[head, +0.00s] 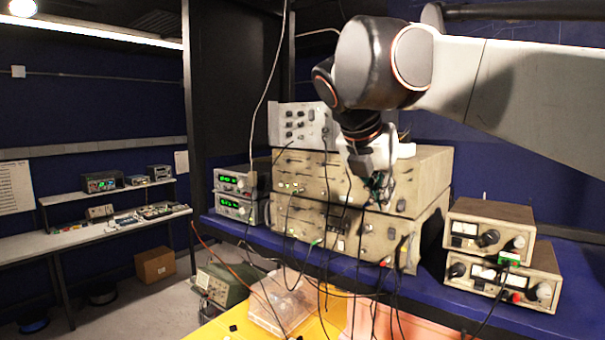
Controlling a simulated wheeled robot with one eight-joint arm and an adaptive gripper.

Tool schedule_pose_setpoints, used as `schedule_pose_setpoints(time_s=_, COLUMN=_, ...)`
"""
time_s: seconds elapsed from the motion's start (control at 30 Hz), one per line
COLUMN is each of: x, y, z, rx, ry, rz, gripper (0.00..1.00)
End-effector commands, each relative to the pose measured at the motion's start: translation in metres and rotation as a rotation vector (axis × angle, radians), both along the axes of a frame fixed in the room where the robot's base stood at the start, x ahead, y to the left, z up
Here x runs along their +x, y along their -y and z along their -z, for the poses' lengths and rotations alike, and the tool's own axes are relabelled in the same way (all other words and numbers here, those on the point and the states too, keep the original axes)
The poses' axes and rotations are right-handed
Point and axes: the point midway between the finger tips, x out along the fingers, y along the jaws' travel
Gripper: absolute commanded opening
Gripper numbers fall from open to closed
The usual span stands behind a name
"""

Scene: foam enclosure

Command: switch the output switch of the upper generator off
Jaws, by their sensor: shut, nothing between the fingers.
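Two large worn beige units are stacked on the blue bench in the middle of the head view. The upper one, which I take as the upper generator (312,172), has green-tipped leads at its left front and knobs at its right. The lower unit (345,232) stands directly under it. My gripper (378,190) is shut and empty, pointing down in front of the upper generator's right front. It covers part of that panel. I cannot make out the output switch or its position, nor whether my fingers touch the panel.
A pale instrument (300,126) sits on top of the stack. Two small supplies with green displays (236,182) stand left, two meter boxes (490,232) right. Several cables hang before the stack. A clear plastic box (282,302) lies on the yellow surface in front.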

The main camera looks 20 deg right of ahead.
Motion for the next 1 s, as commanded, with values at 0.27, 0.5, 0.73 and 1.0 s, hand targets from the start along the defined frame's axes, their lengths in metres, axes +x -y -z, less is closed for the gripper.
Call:
schedule_pose_setpoints(time_s=0.27, x=0.021, y=0.027, z=0.041, rx=0.001, ry=0.0, rz=0.003, gripper=0.0)
schedule_pose_setpoints(time_s=0.5, x=0.04, y=0.051, z=0.042, rx=0.001, ry=0.0, rz=0.002, gripper=0.0)
schedule_pose_setpoints(time_s=0.73, x=0.044, y=0.056, z=0.045, rx=0.002, ry=0.0, rz=0.0, gripper=0.0)
schedule_pose_setpoints(time_s=1.0, x=0.044, y=0.056, z=0.045, rx=-0.001, ry=0.002, rz=0.0, gripper=0.0)
